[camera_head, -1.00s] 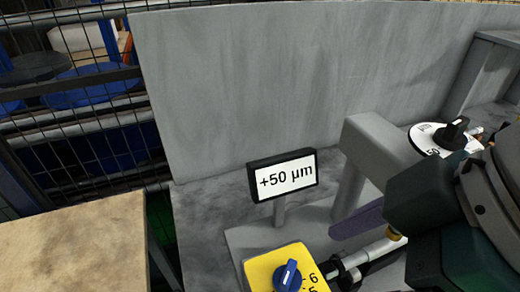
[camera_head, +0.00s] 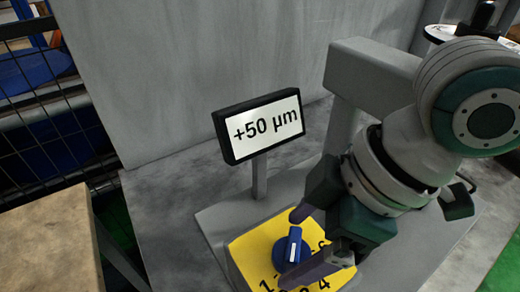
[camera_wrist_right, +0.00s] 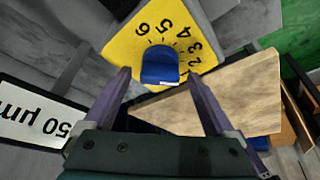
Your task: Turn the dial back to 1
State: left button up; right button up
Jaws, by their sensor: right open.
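The dial is a blue knob (camera_head: 291,249) with a white mark, on a yellow plate (camera_head: 243,248) with printed numbers. The display (camera_head: 262,125) behind it reads +50 µm. My right gripper (camera_head: 289,248) is at the dial, open, with one purple finger on either side of the knob. In the right wrist view, the knob (camera_wrist_right: 160,66) sits between and slightly beyond the two fingertips (camera_wrist_right: 158,75); I cannot tell whether they touch it. Numbers show on the yellow plate (camera_wrist_right: 122,42), but which one the knob points at is unclear. My left gripper is out of view.
A grey machine arm (camera_head: 372,68) and a tall grey panel (camera_head: 200,60) stand behind the dial. A wooden tabletop (camera_head: 50,245) lies at the left, with a wire mesh fence (camera_head: 60,130) behind it.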

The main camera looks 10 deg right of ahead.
jog(key=shift+x, duration=0.75)
jog(key=c, duration=1.3)
